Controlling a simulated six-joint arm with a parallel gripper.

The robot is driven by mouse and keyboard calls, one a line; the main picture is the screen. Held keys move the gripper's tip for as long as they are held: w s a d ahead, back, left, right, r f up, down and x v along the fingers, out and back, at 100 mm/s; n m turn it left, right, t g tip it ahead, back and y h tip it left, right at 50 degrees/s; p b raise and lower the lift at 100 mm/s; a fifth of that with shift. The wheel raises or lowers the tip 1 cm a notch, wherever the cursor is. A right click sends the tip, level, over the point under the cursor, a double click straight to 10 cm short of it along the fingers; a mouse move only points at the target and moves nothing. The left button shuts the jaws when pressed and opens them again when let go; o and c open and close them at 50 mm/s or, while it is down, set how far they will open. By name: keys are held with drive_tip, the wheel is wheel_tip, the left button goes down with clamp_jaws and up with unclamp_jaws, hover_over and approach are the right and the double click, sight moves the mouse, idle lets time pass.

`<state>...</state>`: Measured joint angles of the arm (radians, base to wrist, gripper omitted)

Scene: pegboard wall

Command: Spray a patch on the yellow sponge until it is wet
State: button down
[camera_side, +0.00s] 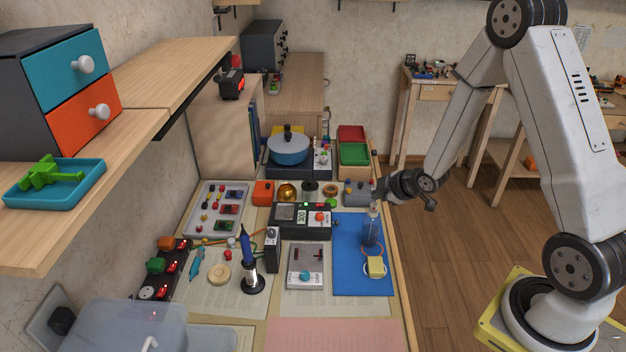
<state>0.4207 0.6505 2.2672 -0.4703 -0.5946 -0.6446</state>
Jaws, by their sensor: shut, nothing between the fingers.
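The yellow sponge (375,266) sits on the front part of a blue mat (350,285) at the right side of the bench. A slim, see-through bottle (371,234) with a pale top stands upright on the mat just behind the sponge; it looks like the spray bottle. My gripper (377,196) is shut and empty at the bottle's top, a little above and behind the sponge. The fingertips are small here, and I cannot tell whether they touch the bottle. I cannot make out any wet patch on the sponge.
A thin orange ring lies by the bottle's base. Left of the mat are a grey box with a teal knob (305,276), a black device with a display (300,218) and a blue soldering iron in its stand (248,262). The mat's front left is clear.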

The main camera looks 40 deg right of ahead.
drive_tip(key=shift+f, duration=0.9)
idle(1.4)
drive_tip(key=shift+r, duration=0.9)
drive_tip(key=shift+r, duration=0.1)
drive_tip(key=shift+r, duration=2.45)
drive_tip(key=shift+s+a, duration=0.1)
drive_tip(key=s+a+r+m+g, duration=0.4)
drive_tip(key=s+a+m+g, duration=0.2)
drive_tip(key=s+a, duration=0.7)
drive_tip(key=shift+s+a+m+g, duration=0.25)
drive_tip(key=shift+a+m+g, duration=0.05)
drive_tip(key=shift+m, duration=0.9)
